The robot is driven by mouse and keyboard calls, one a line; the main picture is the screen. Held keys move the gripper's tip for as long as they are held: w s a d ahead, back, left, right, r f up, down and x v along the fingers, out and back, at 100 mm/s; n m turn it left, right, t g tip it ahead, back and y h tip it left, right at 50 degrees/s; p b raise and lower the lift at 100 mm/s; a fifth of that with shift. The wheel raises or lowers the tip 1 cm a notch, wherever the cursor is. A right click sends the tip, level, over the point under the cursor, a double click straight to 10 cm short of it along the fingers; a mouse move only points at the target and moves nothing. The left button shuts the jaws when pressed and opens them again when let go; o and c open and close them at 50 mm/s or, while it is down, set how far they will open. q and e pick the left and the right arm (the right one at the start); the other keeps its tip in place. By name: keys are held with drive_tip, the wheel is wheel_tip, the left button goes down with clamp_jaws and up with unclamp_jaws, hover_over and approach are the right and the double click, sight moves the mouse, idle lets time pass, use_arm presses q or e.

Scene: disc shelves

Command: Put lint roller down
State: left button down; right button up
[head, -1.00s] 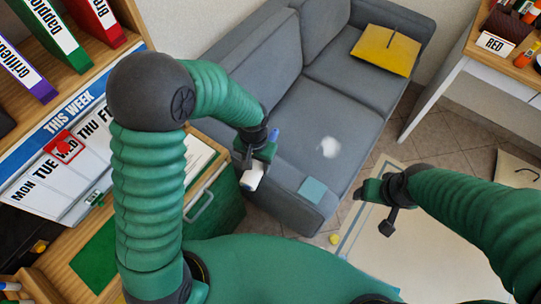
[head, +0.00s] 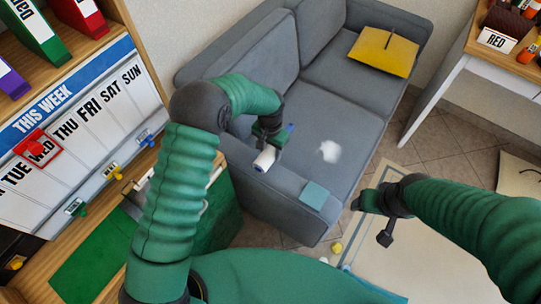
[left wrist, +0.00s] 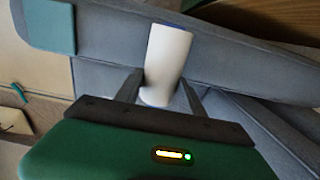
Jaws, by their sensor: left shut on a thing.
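The lint roller (head: 265,159) has a white cylinder and a blue part at its end. My left gripper (head: 274,146) is shut on it and holds it over the near left part of the grey sofa (head: 331,109). In the left wrist view the white roller (left wrist: 168,55) sits between the two fingers of my left gripper (left wrist: 158,92), with a little blue at its far end. My right gripper (head: 366,200) is at the right, over the floor, away from the roller; its fingers are too small to read.
A teal square (head: 315,195) lies on the sofa's front end, and a white fuzzy patch (head: 330,151) is on the seat. A yellow cushion (head: 384,52) is at the far end. A weekly calendar board (head: 75,130) and green cabinet stand at the left. The middle seat has bare room.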

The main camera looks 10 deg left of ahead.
use_arm(q)
wheel_tip(320, 180, down, 3)
drive_tip(key=shift+f, duration=0.1)
drive_tip(key=c, duration=0.7)
unclamp_jaws()
wheel_tip(320, 180, up, 12)
drive_tip(key=shift+r+p, duration=0.1)
drive_tip(key=shift+p, duration=0.7)
